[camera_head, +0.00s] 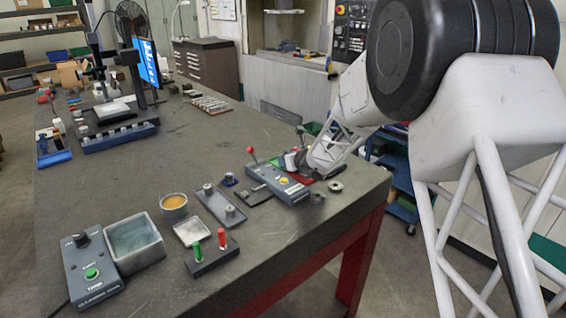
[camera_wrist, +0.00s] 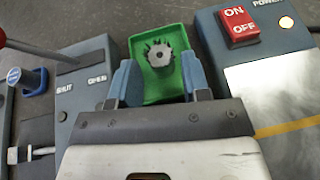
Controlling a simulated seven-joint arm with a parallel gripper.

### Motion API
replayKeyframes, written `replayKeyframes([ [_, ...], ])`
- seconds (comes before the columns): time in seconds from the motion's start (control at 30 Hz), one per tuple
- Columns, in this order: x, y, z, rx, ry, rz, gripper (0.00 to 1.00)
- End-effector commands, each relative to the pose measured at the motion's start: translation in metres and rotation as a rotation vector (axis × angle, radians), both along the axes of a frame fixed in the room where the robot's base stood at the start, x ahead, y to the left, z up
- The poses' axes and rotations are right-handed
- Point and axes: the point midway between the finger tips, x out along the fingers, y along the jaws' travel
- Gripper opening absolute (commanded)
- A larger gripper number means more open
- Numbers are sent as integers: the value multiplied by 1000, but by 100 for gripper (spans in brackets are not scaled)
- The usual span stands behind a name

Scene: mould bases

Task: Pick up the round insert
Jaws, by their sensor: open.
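A round grey metal piece with a hole in its middle, which looks like the round insert (camera_wrist: 159,55), sits in a small green tray (camera_wrist: 177,88) in the wrist view. Dark jagged marks show around its upper edge. My gripper (camera_wrist: 160,82) is open, with its two blue-grey fingers at either side of the tray's near end and nothing between them. The insert lies just beyond the fingertips in the picture; I cannot tell the height gap. In the head view my gripper (camera_head: 304,168) is low at the table's right side, and the insert cannot be made out there.
In the wrist view, a box marked SHUT and OPEN (camera_wrist: 88,75) stands left of the tray, and a box with a red ON/OFF switch (camera_wrist: 237,27) stands right. In the head view, a lever box (camera_head: 278,183) is beside my gripper. Loose rings (camera_head: 336,186) lie near the table edge.

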Motion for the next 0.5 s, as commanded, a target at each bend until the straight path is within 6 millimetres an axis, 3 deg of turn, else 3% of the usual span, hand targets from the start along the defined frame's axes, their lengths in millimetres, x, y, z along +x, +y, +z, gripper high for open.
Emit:
replayKeyframes([
  [0.2,12,10,-7,0,0,1,43],
  [0.5,15,12,-8,0,0,0,43],
])
